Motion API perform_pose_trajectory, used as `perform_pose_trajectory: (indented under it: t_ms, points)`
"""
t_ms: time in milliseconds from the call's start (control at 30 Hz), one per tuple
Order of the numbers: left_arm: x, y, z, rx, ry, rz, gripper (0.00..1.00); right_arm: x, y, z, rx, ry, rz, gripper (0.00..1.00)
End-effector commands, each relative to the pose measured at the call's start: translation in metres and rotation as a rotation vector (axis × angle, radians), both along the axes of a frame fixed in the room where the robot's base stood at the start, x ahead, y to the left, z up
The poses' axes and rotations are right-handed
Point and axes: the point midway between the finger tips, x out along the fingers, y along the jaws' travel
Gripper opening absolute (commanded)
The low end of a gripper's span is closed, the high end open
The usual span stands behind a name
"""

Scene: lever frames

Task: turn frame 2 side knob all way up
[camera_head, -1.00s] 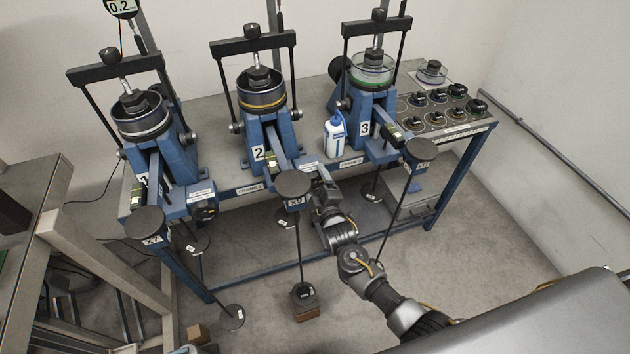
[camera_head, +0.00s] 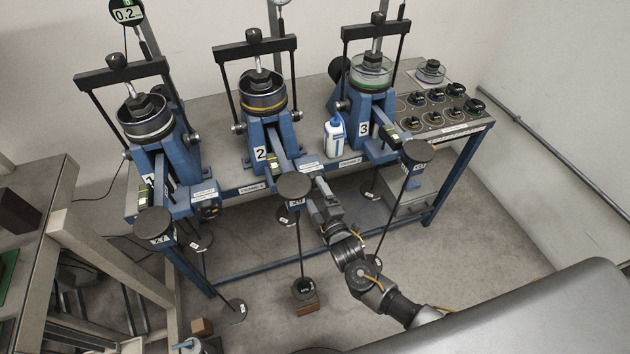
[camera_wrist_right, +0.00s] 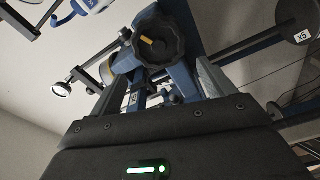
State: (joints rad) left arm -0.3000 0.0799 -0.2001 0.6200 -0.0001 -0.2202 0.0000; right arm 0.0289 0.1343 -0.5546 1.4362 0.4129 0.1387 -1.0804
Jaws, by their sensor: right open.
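Frame 2 (camera_head: 259,138) is the middle blue lever frame, with a white "2" plate, a ring cell on top and a lever arm ending in a round dark weight (camera_head: 294,186). My right gripper (camera_head: 319,188) is at its front right, just right of that weight. In the right wrist view a black lobed knob (camera_wrist_right: 158,40) with a yellow mark faces me. My open right gripper (camera_wrist_right: 160,74) has one finger on each side below it, with the knob beyond the fingertips. In the head view the gripper and arm hide this knob. My left gripper is out of view.
Frame 1 (camera_head: 164,158) stands left and frame 3 (camera_head: 371,112) right. A white bottle (camera_head: 334,137) stands between frames 2 and 3. A knob panel (camera_head: 440,108) is at the bench's right end. Hanging rods and weights (camera_head: 306,291) crowd the bench front. Floor at right is clear.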

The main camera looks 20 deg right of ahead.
Motion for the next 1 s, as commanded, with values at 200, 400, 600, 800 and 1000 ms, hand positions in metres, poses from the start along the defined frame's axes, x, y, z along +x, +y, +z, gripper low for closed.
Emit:
perform_pose_trajectory:
  t_ms: [200,400,600,800,1000]
  points:
    - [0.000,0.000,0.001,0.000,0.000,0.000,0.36,-0.029,-0.002,-0.007,-0.356,-0.038,-0.003,0.82]
    - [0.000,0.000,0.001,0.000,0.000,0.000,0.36,-0.039,-0.019,-0.009,-0.535,-0.033,-0.089,0.82]
    - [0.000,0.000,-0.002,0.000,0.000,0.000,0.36,-0.035,-0.018,-0.010,-0.543,-0.035,-0.088,0.82]
    - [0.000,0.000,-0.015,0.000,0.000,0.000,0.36,-0.016,-0.017,-0.012,-0.541,-0.036,-0.089,0.82]
    - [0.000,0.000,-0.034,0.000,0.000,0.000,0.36,0.014,-0.015,-0.013,-0.541,-0.036,-0.089,0.82]
